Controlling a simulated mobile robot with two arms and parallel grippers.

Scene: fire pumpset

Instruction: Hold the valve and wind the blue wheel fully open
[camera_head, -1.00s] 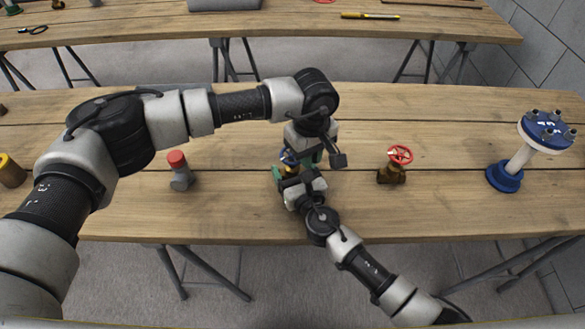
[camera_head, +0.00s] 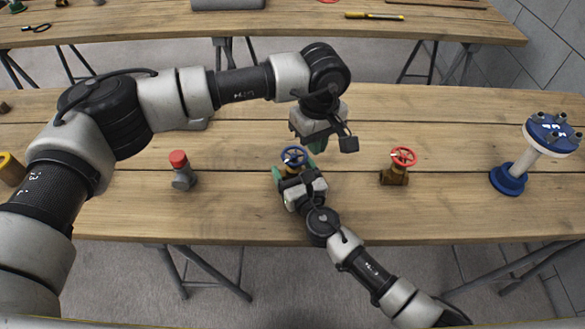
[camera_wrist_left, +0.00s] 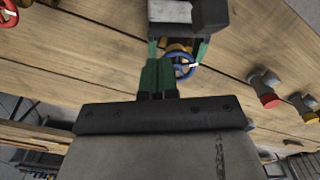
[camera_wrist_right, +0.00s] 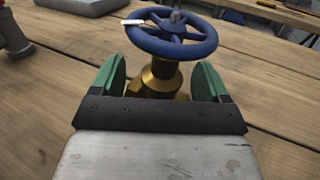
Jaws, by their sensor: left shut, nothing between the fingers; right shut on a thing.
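The brass valve (camera_wrist_right: 158,80) stands upright on the wooden table with its blue wheel (camera_wrist_right: 172,32) on top. The wheel has a white mark on its rim, at the left in the right wrist view. The wheel also shows in the head view (camera_head: 293,157). My right gripper (camera_head: 287,176) is shut on the brass valve body, a green finger on each side, below the wheel. My left gripper (camera_head: 315,145) is shut and empty, raised behind and right of the wheel, apart from it. Its green fingers (camera_wrist_left: 158,76) are together in the left wrist view.
A brass valve with a red wheel (camera_head: 396,170) stands to the right. A blue-flanged white pipe piece (camera_head: 530,155) is at the far right. A grey piece with a red cap (camera_head: 182,172) stands at left. Table between these is clear. Another table (camera_head: 270,28) stands behind.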

